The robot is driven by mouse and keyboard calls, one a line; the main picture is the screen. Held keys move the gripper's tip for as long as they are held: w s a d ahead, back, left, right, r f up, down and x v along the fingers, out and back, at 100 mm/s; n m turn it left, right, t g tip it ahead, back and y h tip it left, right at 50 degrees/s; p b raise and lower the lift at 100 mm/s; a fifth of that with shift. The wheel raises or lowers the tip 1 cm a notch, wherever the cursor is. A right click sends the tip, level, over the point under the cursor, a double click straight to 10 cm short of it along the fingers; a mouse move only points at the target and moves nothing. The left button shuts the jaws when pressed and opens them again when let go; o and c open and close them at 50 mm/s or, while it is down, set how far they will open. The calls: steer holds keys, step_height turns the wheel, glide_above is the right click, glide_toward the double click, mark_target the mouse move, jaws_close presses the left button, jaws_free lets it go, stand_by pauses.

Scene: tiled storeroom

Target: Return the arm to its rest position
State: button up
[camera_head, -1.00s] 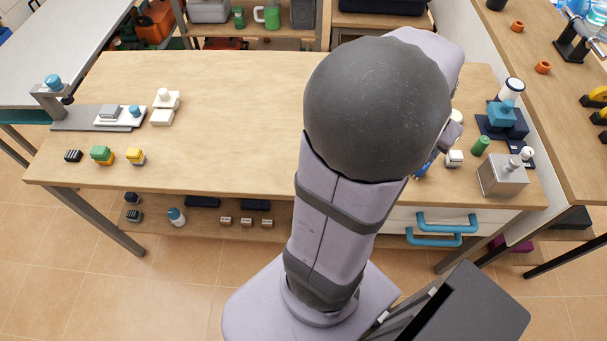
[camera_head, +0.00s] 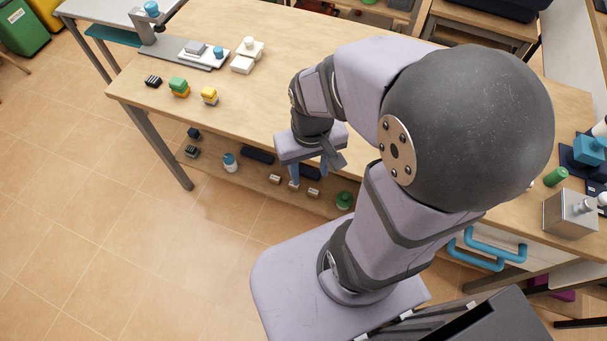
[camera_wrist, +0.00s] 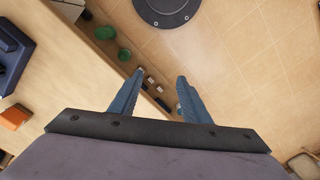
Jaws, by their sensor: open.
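My gripper (camera_head: 309,172) hangs from my folded arm in front of the table's front edge, with its blue fingers pointing down. In the wrist view my gripper (camera_wrist: 160,78) has its two blue fingers apart, with nothing between them. Below the fingers lie small pale blocks (camera_wrist: 151,80) on the lower shelf, well beneath and apart from them. My arm's large dark joint hides the right middle of the table in the head view.
A metal box (camera_head: 569,214) and green cylinder (camera_head: 556,177) stand at right. Tiled floor (camera_head: 200,270) at front left is clear.

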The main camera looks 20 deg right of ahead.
steer(key=shift+s+a+f+n, duration=0.1)
steer(key=shift+s+a+n, duration=0.15)
steer(key=shift+a, duration=0.25)
steer(key=shift+s+a+n, duration=0.2)
steer(key=shift+a+n, duration=0.05)
steer(key=shift+a, duration=0.25)
step_height(320, 180, up, 8)
steer(key=p, duration=0.7)
steer(key=shift+f+p, duration=0.15)
steer(key=shift+p, duration=0.25)
